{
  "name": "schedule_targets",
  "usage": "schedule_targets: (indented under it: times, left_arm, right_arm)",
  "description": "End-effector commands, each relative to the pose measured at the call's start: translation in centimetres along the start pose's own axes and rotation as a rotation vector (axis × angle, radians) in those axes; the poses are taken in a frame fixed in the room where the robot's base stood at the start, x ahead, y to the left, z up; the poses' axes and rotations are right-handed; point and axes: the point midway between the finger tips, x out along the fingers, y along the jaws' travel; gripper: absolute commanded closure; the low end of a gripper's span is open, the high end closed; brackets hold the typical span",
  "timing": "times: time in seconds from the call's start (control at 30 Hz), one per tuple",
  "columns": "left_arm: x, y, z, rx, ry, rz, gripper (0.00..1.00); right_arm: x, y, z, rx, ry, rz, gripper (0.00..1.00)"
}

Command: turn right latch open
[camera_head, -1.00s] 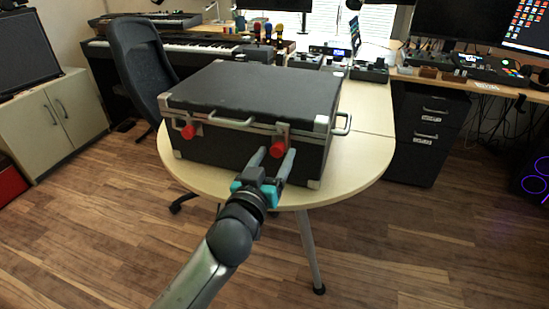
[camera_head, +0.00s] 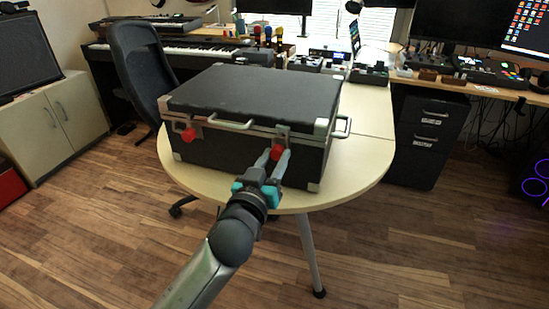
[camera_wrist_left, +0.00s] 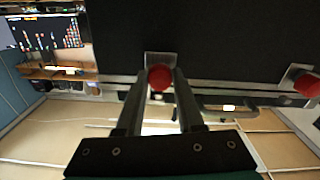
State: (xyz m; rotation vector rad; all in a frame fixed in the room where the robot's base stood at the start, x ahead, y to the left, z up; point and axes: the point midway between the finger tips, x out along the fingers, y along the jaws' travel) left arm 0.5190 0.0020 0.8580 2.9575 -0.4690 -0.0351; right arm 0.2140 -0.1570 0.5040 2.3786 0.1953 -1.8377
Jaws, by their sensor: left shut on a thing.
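A black case (camera_head: 250,98) with metal corners stands shut on a pale round-ended table (camera_head: 352,180). Its front has two red latch knobs: the left latch (camera_head: 189,134) and the right latch (camera_head: 277,152). My left gripper (camera_head: 273,160) is at the right latch, its two grey fingers on either side of the red knob and closed on it. In the left wrist view the right latch (camera_wrist_left: 160,77) sits between the fingertips, and the left latch (camera_wrist_left: 306,85) shows at the right edge, clear of the gripper. My right gripper is in neither view.
A metal handle (camera_head: 230,123) sits between the latches, and another handle (camera_head: 343,127) is on the case's right side. A dark chair (camera_head: 140,68) stands behind left. A drawer cabinet (camera_head: 427,135) stands right. Floor in front is clear.

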Motion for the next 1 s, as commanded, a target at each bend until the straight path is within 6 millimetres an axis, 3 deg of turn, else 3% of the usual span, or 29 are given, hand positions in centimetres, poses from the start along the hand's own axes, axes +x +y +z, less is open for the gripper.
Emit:
schedule_targets:
  times: [0.47,1.0]
  left_arm:
    - [0.0,0.0,0.0,0.039,-0.002,-0.001,1.0]
    - [0.0,0.0,-0.2,0.45,-0.003,-0.001,1.0]
  right_arm:
    - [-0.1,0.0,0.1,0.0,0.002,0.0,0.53]
    - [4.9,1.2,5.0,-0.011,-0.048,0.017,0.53]
